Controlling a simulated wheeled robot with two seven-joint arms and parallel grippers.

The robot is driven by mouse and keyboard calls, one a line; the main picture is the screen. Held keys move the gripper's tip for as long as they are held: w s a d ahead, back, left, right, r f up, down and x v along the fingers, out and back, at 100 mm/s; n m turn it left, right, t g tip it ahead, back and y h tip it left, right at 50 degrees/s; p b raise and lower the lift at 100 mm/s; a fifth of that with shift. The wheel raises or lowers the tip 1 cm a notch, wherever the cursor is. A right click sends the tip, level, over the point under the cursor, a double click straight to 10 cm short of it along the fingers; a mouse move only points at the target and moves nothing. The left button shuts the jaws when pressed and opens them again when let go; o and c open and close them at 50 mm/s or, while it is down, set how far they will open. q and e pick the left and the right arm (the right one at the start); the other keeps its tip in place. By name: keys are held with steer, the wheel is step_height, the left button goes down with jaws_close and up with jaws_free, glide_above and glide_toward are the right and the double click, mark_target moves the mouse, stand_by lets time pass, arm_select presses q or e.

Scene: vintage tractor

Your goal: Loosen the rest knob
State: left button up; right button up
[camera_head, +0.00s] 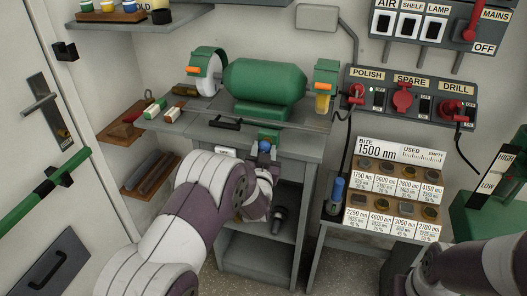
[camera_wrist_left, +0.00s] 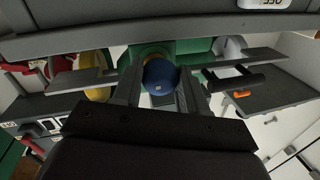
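The rest knob is a round blue knob (camera_head: 264,146) on the front of the green bench grinder (camera_head: 265,85), below its body. In the left wrist view the knob (camera_wrist_left: 160,75) sits between the two dark fingers of my left gripper (camera_wrist_left: 160,88). The knob fills the gap, and both fingers appear to touch its sides. In the head view my left wrist hides most of this gripper. My right arm shows at the lower right, but its gripper is out of the picture.
The grinder stands on a grey cabinet (camera_head: 230,139) with open shelves. To the right are the bite display (camera_head: 398,150) and a switch panel (camera_head: 425,97) with red plugs. A door with a green bar (camera_head: 30,205) is at left.

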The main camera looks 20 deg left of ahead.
arm_select(q)
steer(key=c, duration=0.4)
steer(key=n+g+b, duration=0.1)
steer(key=n+b, duration=0.1)
steer(key=n, duration=0.2)
steer(key=shift+n+h, duration=0.3)
steer(key=n+b, duration=0.2)
steer(key=n, duration=0.1)
steer(key=shift+g+h, duration=0.3)
steer(key=n+h+b, duration=0.1)
steer(key=n+b, duration=0.3)
steer(key=n, duration=0.1)
steer(key=shift+r+h+b, duration=0.1)
steer(key=shift+h+b, duration=0.2)
steer(key=shift+h, duration=0.1)
steer(key=shift+r+n+b, duration=0.15)
steer(key=shift+n+b, duration=0.2)
steer(key=shift+n, duration=0.75)
steer(key=shift+r+n+h, duration=0.1)
steer(key=shift+n+h, duration=0.3)
steer(key=shift+n, duration=0.2)
